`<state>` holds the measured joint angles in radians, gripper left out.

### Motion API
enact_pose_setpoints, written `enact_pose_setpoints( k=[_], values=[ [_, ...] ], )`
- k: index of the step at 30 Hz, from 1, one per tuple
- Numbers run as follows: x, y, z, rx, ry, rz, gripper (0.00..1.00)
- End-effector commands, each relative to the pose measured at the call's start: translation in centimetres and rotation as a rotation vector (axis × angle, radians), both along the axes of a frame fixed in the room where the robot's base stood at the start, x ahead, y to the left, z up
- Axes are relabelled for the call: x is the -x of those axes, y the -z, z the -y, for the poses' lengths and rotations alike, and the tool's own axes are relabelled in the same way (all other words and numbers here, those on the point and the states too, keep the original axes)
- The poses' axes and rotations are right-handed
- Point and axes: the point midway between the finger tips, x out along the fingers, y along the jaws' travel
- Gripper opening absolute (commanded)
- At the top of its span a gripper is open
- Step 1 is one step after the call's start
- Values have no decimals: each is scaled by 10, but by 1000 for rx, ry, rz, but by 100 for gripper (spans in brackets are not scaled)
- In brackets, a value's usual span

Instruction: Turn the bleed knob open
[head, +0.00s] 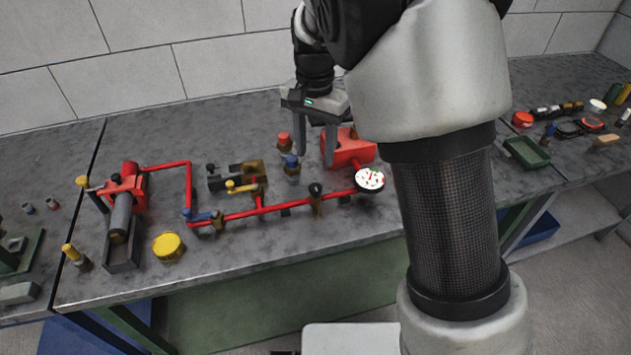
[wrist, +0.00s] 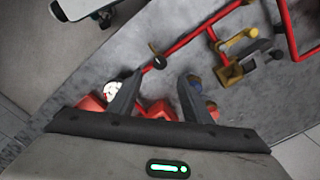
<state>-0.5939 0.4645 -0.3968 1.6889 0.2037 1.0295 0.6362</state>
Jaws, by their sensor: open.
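A small round black knob (head: 315,189) stands on a brass fitting in the red pipe, left of the white gauge (head: 369,179); it looks like the bleed knob, though no label is readable. In the wrist view the black knob (wrist: 157,61) lies just beyond and between my fingertips. My gripper (head: 316,157) is open and empty, pointing down above the bench behind the knob, apart from it. It also shows in the wrist view (wrist: 160,80), with the gauge (wrist: 113,90) partly hidden by one finger.
Blue-topped (head: 292,163) and red-topped (head: 284,138) posts stand close left of my fingers. A red box (head: 352,149) sits behind the gauge. A yellow lever (head: 241,187), a blue lever (head: 203,216) and a red pump (head: 129,184) are further left.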

Motion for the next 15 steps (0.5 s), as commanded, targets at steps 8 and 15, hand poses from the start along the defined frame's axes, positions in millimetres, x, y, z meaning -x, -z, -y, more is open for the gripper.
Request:
enact_pose_setpoints(
  k=[8,15],
  values=[
    [1,63,0,3,-1,-4,45],
    [0,96,0,1,-1,0,45]
  ],
)
